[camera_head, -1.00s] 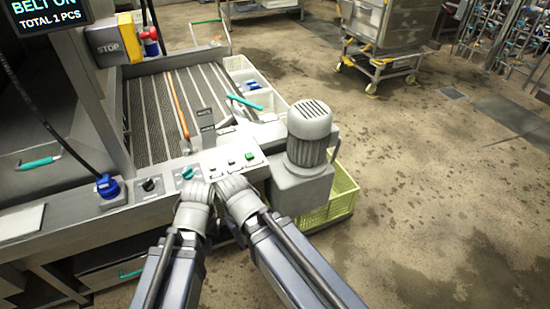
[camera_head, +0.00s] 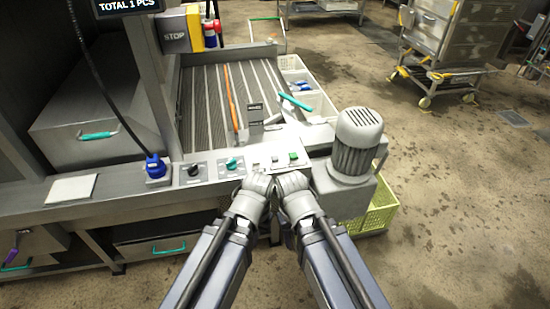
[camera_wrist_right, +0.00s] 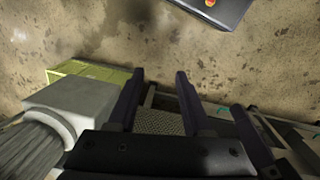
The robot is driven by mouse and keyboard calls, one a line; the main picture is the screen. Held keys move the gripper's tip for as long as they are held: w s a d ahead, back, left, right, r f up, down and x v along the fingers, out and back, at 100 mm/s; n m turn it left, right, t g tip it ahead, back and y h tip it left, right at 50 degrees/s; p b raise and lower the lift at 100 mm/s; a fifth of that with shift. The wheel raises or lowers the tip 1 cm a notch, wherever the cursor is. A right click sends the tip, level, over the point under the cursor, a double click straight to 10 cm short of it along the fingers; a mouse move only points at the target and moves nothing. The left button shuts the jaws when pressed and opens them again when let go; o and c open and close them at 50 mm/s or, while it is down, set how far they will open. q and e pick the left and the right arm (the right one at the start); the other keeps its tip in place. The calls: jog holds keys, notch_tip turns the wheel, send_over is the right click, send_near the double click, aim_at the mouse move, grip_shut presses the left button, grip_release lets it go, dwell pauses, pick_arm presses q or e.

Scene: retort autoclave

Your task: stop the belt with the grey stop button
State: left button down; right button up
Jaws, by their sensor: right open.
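The control panel (camera_head: 213,173) runs along the front edge of the belt (camera_head: 205,100). It carries a black knob (camera_head: 194,168), a teal knob (camera_head: 231,163), a green button (camera_head: 293,156) and small buttons between them, too small to tell if one is the grey stop button. A yellow box with a grey face marked STOP (camera_head: 176,36) stands at the belt's far left. My left gripper (camera_head: 257,184) and right gripper (camera_head: 291,182) are side by side at the panel's front edge; their jaws are hidden there. In the right wrist view my right gripper (camera_wrist_right: 160,80) is open and empty.
A grey motor (camera_head: 358,145) stands just right of the panel, above a yellow-green crate (camera_head: 378,217). A blue plug with a black cable (camera_head: 155,166) is at the left. A display (camera_head: 128,6) reads TOTAL 1 PCS.

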grip_shut()
dwell(0.4)
dwell(1.4)
